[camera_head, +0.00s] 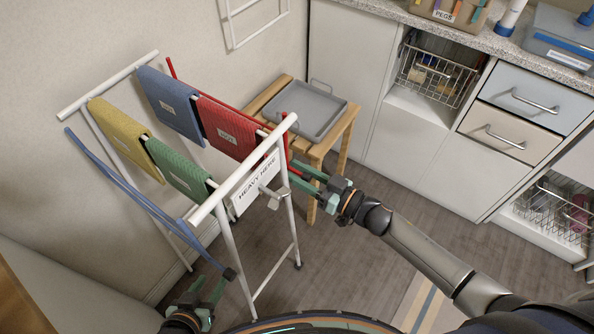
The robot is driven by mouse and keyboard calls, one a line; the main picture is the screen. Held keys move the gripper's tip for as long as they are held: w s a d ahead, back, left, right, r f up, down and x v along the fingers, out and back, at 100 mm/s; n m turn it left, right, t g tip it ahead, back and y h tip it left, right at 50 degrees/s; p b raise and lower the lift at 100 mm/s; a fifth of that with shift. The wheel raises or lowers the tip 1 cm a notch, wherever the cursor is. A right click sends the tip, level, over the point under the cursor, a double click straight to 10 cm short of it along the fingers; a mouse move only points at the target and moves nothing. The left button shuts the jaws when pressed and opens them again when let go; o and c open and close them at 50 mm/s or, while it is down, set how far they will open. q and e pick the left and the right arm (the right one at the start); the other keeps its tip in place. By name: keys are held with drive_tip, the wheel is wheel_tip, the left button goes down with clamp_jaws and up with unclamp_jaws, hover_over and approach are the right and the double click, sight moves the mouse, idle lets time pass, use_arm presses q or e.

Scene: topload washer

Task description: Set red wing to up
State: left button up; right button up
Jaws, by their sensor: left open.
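A white drying rack (224,197) stands at the left. Its red wing (286,150) is on the rack's right side; a red end shows at each end of the rack, and the middle is hidden behind the towels. My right gripper (293,174) is at the wing's near end, fingers apart, with the red tube close to its fingertips; contact is unclear. The blue wing (125,180) slants along the rack's left side. My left gripper (222,281) is open and empty at the bottom, below the blue wing's near end.
Blue (170,103), red (229,128), yellow (125,138) and green (180,167) towels hang on the rack. A white "HEAVY HERE" sign (257,184) hangs at its near end. A wooden stool (341,131) with a grey tray (304,110) stands behind. Cabinets (425,150) line the right.

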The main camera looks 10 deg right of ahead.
clamp_jaws()
idle(1.4)
